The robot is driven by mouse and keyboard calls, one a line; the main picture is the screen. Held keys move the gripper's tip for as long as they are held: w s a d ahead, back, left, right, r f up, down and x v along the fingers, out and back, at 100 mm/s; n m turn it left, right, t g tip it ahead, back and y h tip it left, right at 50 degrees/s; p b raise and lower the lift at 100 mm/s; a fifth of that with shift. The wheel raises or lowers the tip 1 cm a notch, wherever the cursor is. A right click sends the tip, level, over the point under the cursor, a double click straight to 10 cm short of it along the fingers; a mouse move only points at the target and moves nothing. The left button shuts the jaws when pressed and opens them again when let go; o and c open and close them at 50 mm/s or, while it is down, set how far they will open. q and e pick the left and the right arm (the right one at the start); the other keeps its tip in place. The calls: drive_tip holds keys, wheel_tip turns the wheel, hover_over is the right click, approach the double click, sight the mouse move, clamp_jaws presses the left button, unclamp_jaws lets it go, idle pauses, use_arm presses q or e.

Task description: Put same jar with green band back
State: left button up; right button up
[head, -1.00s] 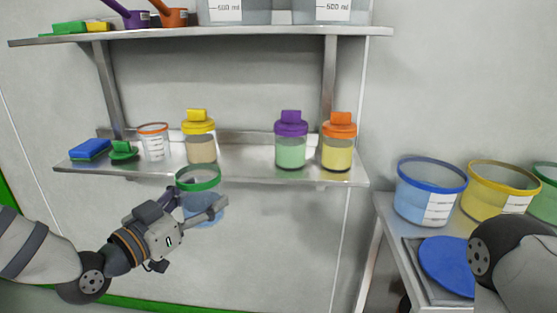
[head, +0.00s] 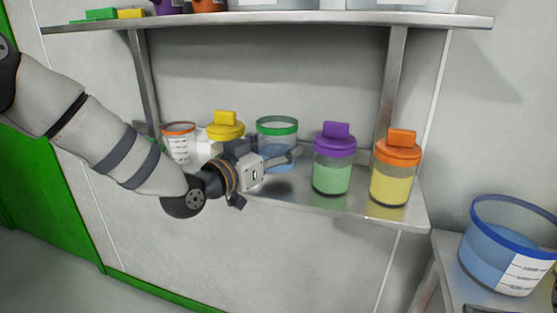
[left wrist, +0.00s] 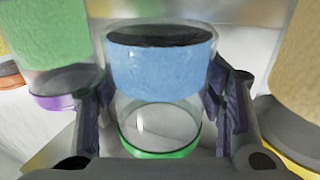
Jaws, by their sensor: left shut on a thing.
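The open clear jar with a green band (head: 277,126) and blue contents is upright over the lower shelf, between the yellow-lidded jar (head: 226,128) and the purple-lidded jar (head: 334,160). My left gripper (head: 275,158) is shut on it, reaching in from the front left. In the left wrist view the jar (left wrist: 158,66) appears upside down between the two fingers (left wrist: 155,108). The gripper hides the jar's base, so I cannot tell whether it touches the shelf. My right gripper is not in view.
An orange-lidded jar (head: 396,168) stands right of the purple one on the lower shelf (head: 290,196). A clear cup with an orange rim (head: 179,144) stands at the left. The upper shelf (head: 290,20) passes above. A blue-rimmed tub (head: 508,245) is at the lower right.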

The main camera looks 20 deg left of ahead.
use_arm(q)
wheel_tip(320, 180, down, 3)
drive_tip(key=shift+r, duration=0.35)
drive_tip(key=o, duration=1.7)
drive_tip(key=shift+f, duration=0.2)
